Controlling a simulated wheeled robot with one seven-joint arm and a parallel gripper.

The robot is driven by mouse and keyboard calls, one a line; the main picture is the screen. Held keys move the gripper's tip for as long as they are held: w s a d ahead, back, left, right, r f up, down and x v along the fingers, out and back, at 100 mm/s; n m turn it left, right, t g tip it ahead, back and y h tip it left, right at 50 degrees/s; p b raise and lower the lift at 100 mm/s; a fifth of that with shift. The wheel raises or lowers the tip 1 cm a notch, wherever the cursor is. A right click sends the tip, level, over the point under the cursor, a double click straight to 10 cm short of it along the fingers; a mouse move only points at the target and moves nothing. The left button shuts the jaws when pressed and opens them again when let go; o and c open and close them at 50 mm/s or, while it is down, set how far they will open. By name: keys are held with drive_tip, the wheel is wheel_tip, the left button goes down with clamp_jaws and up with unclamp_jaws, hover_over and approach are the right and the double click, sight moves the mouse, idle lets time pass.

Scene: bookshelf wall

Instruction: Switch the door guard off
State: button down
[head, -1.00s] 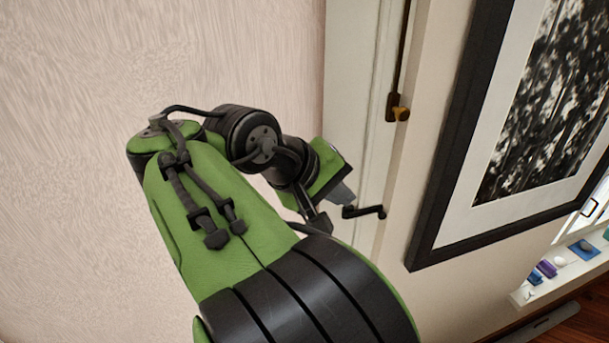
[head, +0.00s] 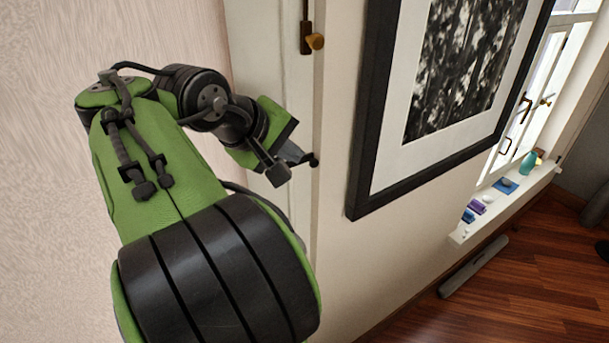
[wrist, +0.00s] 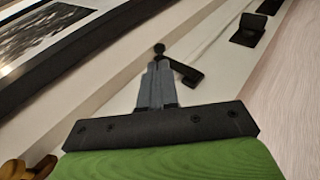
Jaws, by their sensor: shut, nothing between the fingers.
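My gripper (wrist: 157,82) is shut and empty, its two grey fingers together. In the wrist view a black lever with a ball end (wrist: 184,73), which looks like part of the door guard, lies just beyond the fingertips. The fingers overlap its near side, and I cannot tell whether they touch it. A separate black fitting (wrist: 246,32) sits on the white door or frame to the right. In the head view my gripper (head: 298,157) is beside the ball end (head: 313,162), and my arm hides most of the lever.
A dark vertical bar with a brass knob (head: 315,41) is on the white frame above my gripper. A large black-framed picture (head: 360,150) hangs close to the right. Farther right are a window, a sill (head: 495,212) with small objects, and open wooden floor.

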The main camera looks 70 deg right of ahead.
sight(312, 163)
drive_tip(key=b+x, duration=0.2)
drive_tip(key=x, duration=0.3)
drive_tip(key=shift+d+f, duration=0.15)
drive_tip(key=shift+s, duration=0.1)
